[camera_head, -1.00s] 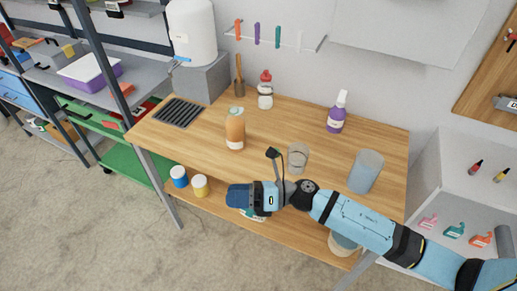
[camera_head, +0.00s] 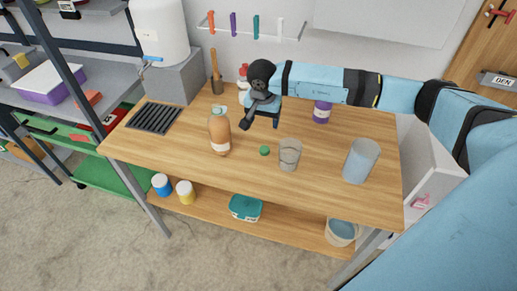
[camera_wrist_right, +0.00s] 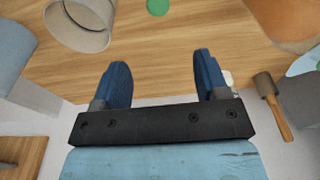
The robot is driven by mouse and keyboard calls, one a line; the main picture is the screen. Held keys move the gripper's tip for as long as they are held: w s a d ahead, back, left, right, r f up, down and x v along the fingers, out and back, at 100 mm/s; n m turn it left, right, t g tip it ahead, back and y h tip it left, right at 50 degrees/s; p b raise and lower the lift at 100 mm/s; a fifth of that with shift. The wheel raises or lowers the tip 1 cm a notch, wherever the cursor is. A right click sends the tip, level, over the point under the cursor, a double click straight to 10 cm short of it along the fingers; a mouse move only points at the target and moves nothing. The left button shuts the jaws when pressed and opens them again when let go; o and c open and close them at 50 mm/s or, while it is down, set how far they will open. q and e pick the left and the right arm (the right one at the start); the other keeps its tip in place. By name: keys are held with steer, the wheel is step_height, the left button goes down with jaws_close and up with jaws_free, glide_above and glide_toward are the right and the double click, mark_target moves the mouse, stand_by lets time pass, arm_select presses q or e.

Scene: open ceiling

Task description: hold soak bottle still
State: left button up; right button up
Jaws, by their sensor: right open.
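An amber bottle with a white label (camera_head: 219,133) stands upright on the wooden table, left of the middle; it seems to be the soak bottle, though I cannot read its label. Part of it shows at the top right of the right wrist view (camera_wrist_right: 285,18). My right gripper (camera_head: 262,118) is over the back of the table, to the right of the bottle and apart from it. In the right wrist view its two blue fingers (camera_wrist_right: 160,70) are spread with nothing between them. My left gripper is not in view.
A small green disc (camera_head: 264,150) lies on the table between the bottle and a clear glass (camera_head: 289,154). A tall grey-blue cup (camera_head: 360,160) stands at the right. A purple bottle (camera_head: 321,112) and a red-capped bottle (camera_head: 243,70) are partly hidden by my arm. A drain grate (camera_head: 154,118) is at the left.

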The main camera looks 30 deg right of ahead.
steer(key=p, duration=0.1)
glide_above(264, 149)
step_height(264, 149, down, 9)
steer(key=shift+r, duration=0.2)
stand_by(0.4)
step_height(264, 149, down, 4)
steer(key=shift+s+f+p, duration=0.1)
steer(key=shift+p, duration=0.75)
steer(key=shift+f, duration=0.55)
steer(key=shift+c, duration=0.5)
steer(key=c, duration=0.9)
